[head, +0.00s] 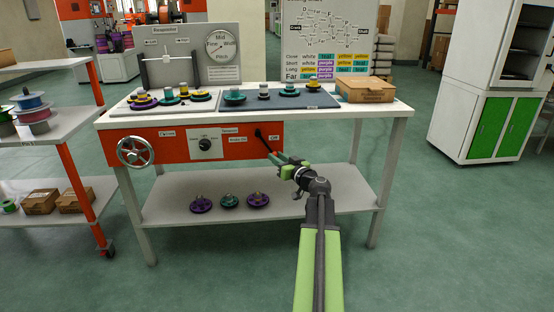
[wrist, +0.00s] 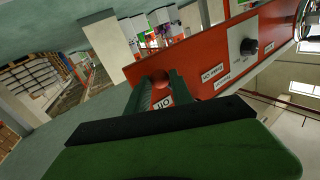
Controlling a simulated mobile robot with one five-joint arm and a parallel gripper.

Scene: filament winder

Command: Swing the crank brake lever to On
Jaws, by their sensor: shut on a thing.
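The crank brake lever (head: 265,143) is a dark arm on the orange front panel of the winder bench. It slants down and to the right from its pivot, on the side of the Off label (head: 274,138). The Brake On label (head: 238,140) is left of the pivot. My gripper (head: 276,156) is at the lever's lower end, shut on it. In the wrist view, the green fingers of my gripper (wrist: 160,88) flank the lever's red knob (wrist: 160,78). The fingers hide part of the lever.
A black tension knob (head: 205,144) and a crank handwheel (head: 136,151) are left on the same panel. Spools stand on the bench top (head: 345,103), beside a cardboard box (head: 365,90). The lower shelf (head: 320,190) extends below my gripper. Floor right of the bench is clear.

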